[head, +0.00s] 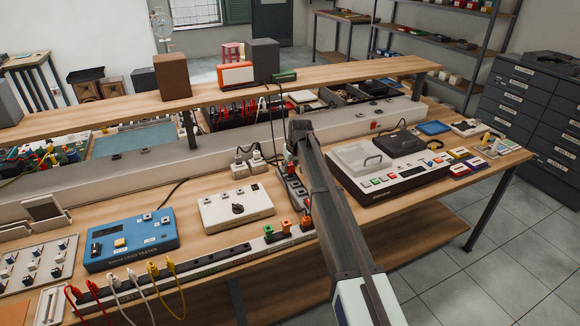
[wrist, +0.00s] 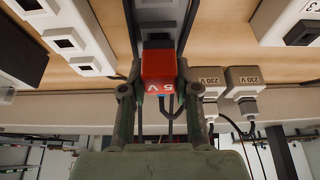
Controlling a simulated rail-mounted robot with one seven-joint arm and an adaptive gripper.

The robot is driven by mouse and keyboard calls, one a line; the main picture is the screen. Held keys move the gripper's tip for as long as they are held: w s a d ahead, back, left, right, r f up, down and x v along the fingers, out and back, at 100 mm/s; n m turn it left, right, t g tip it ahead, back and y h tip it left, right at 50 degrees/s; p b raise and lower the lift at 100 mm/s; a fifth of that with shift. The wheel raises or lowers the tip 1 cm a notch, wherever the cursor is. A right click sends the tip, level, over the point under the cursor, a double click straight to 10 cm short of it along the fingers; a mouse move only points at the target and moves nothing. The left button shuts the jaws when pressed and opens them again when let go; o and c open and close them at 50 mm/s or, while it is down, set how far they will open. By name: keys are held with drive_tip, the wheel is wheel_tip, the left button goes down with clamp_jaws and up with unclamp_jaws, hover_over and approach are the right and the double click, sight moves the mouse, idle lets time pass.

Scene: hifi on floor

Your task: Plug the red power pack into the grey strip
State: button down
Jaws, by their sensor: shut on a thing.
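The red power pack (wrist: 160,72), marked "5 V", is between the two fingers of my gripper (wrist: 158,88) in the wrist view. My gripper is shut on it. Just beyond the pack is a dark square part and a pale surface; I cannot tell whether the pack touches a socket. In the head view the grey strip (head: 291,186) with several sockets lies on the bench, partly hidden by my arm. A pale row of square sockets (wrist: 66,41) shows at the left of the wrist view.
Two grey 230 V plugs (wrist: 243,80) with cords are beside my gripper, on the trunking. A white box with a knob (head: 236,207) is left of the strip. A console with coloured buttons (head: 388,178) is right of it. A raised wooden shelf (head: 220,88) runs behind.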

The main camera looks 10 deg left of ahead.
drive_tip(key=shift+f, duration=0.8)
idle(2.5)
drive_tip(key=c, duration=0.8)
unclamp_jaws()
drive_tip(key=shift+o, duration=0.2)
drive_tip(key=w+a+p+v, duration=0.1)
drive_tip(key=p+v, duration=0.1)
drive_tip(key=v, duration=1.5)
drive_tip(key=shift+w+r+p, duration=0.25)
drive_tip(key=shift+r+p, duration=0.1)
drive_tip(key=shift+r, duration=0.35)
